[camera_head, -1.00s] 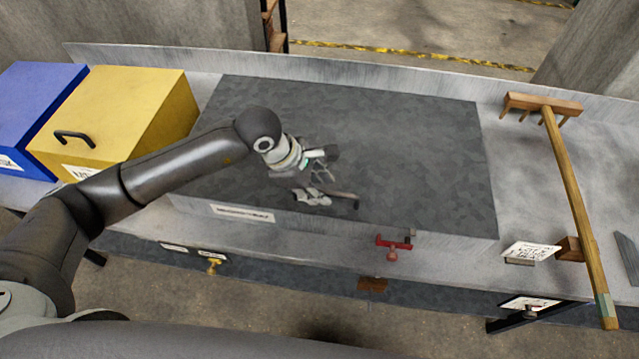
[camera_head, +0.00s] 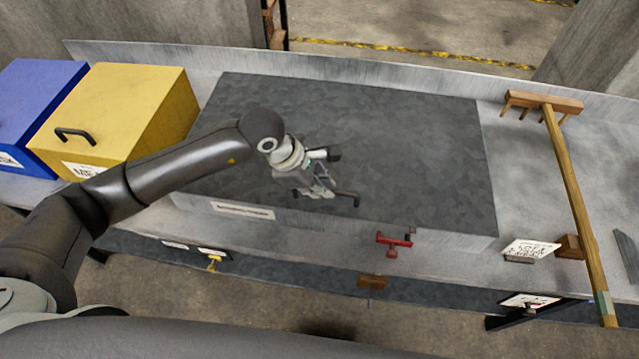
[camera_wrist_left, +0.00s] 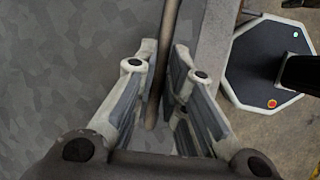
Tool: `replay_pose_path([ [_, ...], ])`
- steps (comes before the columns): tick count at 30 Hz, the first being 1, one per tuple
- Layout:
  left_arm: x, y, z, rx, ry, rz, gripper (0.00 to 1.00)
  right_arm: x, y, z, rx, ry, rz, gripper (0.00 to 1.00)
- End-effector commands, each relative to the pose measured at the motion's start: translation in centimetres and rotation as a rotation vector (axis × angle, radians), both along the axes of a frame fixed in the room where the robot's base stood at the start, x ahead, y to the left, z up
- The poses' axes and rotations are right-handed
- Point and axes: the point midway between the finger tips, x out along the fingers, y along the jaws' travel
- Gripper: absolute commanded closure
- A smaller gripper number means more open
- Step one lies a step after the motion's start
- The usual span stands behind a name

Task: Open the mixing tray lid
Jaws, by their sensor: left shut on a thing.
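The mixing tray lid (camera_head: 420,150) is a wide dark grey slab lying flat and closed on the tray in the middle of the bench. Its bar handle (camera_head: 346,194) is dark, near the front edge. My left gripper (camera_head: 322,192) is at the handle and shut on it. In the left wrist view the handle (camera_wrist_left: 165,60) runs between the two fingers (camera_wrist_left: 160,85), with the lid surface (camera_wrist_left: 70,60) behind. The fingers hide part of the handle. My right gripper is not in view.
A yellow box (camera_head: 125,115) and a blue box (camera_head: 35,100) stand at the left. A red clamp-like part (camera_head: 392,240) sits at the tray's front. A wooden rake (camera_head: 570,190) lies on the right, near a white sign (camera_head: 530,250).

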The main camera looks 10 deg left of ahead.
Motion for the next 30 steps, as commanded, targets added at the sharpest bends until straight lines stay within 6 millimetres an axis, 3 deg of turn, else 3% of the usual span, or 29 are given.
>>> replay_pose_path([
  [8,0.8,0.0,3.3,0.001,0.055,0.001,1.00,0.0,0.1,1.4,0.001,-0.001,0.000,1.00],
  [15,2.8,0.0,9.6,-0.002,0.199,0.004,1.00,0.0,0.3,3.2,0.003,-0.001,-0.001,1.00],
  [21,5.3,0.0,14.9,-0.002,0.240,0.001,1.00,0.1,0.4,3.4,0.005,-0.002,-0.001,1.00],
  [30,9.1,0.0,20.3,-0.002,0.239,0.004,1.00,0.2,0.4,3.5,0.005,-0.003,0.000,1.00],
])
